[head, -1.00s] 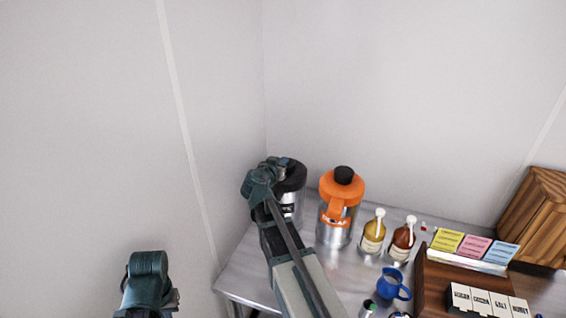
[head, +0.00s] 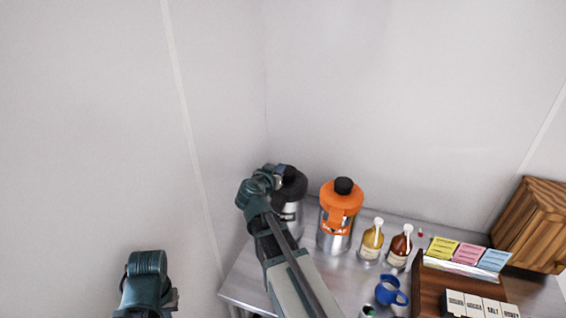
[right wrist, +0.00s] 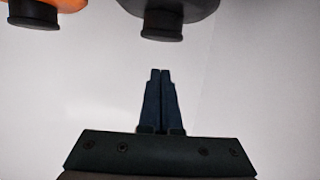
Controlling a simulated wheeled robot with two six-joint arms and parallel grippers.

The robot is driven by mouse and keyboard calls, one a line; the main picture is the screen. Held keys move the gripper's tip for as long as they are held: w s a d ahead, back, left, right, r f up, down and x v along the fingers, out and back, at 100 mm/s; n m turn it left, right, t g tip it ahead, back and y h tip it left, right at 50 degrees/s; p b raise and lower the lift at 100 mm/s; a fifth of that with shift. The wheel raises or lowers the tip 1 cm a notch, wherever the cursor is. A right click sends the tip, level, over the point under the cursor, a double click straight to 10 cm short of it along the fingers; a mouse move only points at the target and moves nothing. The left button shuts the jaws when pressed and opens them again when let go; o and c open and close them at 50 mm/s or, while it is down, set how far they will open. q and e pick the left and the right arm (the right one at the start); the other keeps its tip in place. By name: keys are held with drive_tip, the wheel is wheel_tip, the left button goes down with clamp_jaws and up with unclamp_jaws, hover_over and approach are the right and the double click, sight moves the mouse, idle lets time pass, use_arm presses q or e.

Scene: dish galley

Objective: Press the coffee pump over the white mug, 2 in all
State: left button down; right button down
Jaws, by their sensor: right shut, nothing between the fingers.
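A steel pump pot with a black top (head: 294,186) stands at the table's back left, partly behind my right wrist. Its black pump knob (right wrist: 163,22) shows in the right wrist view. A second steel pump pot with an orange top (head: 342,196) and black knob stands to its right. I cannot tell from the labels which holds coffee. My right gripper (right wrist: 160,72) is shut and empty, close to the black knob in that picture but not visibly touching it. In the head view its fingers are hidden. No white mug shows. Only part of my left arm shows, without its fingers.
A blue mug (head: 391,291) and two pump bottles, yellow (head: 372,240) and brown (head: 399,247), stand right of the pots. A wooden rack with packets (head: 468,252) and a wooden box (head: 534,224) are farther right. Walls close off the back and left.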

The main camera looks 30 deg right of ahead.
sight(285, 173)
use_arm(q)
drive_tip(key=shift+r+p, duration=0.45)
drive_tip(key=shift+r, duration=0.25)
use_arm(e)
drive_tip(key=shift+v, duration=2.4)
drive_tip(key=shift+w, duration=0.1)
drive_tip(key=shift+r, duration=0.1)
idle(1.6)
